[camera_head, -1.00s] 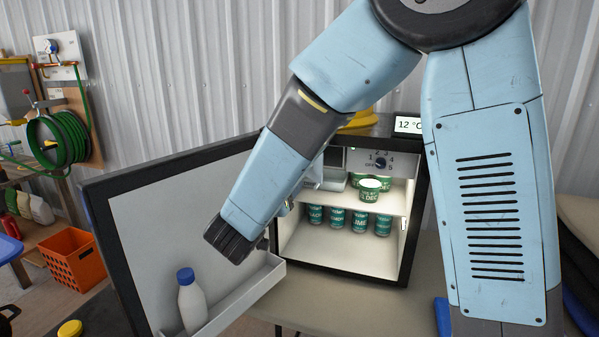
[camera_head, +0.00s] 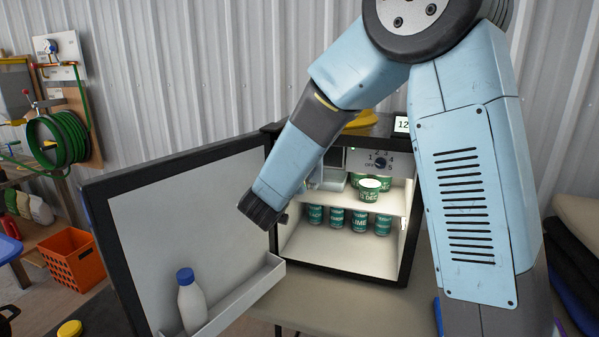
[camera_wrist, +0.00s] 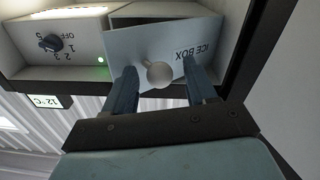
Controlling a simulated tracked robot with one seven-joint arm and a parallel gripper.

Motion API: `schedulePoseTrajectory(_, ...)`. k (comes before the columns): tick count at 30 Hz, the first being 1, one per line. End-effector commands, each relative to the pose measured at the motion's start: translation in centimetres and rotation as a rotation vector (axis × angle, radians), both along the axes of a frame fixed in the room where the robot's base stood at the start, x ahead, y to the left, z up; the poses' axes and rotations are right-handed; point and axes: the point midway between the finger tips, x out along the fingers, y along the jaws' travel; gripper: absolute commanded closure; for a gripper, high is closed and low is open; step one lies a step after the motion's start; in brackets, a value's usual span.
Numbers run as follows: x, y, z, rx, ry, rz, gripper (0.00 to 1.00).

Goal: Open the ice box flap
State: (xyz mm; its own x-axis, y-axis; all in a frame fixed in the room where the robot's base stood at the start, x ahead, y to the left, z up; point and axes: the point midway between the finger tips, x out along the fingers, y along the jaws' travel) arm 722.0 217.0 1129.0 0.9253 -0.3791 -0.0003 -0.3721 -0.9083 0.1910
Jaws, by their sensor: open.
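The ice box flap (camera_wrist: 135,45) is a pale panel marked "ICE BOX" with a round knob (camera_wrist: 158,74). It appears upside down in the wrist view. It sits at an angle, with a dark gap along its upper edge in that picture. My gripper (camera_wrist: 161,84) is open, one finger on each side of the knob; contact is not clear. In the head view the ice box (camera_head: 334,158) is at the upper left inside the fridge (camera_head: 402,250).
The fridge door (camera_head: 160,240) stands wide open at left, with a bottle (camera_head: 191,300) in its rack. A dial (camera_head: 380,163) is right of the ice box. Tubs (camera_head: 369,190) stand on the shelf, with several cans (camera_head: 337,217) below.

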Motion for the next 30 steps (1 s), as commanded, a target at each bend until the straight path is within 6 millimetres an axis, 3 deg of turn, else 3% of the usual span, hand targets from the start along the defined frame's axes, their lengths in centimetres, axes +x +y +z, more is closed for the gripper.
schedulePoseTrajectory(2, -0.02, 0.01, 0.0, 0.0, 0.0, 0.0, 0.44)
schedulePoseTrajectory(20, -0.04, 0.06, -0.02, 0.0, 0.0, 0.0, 1.0)
schedulePoseTrajectory(30, -0.02, 0.01, -0.02, 0.0, 0.0, -0.003, 1.0)
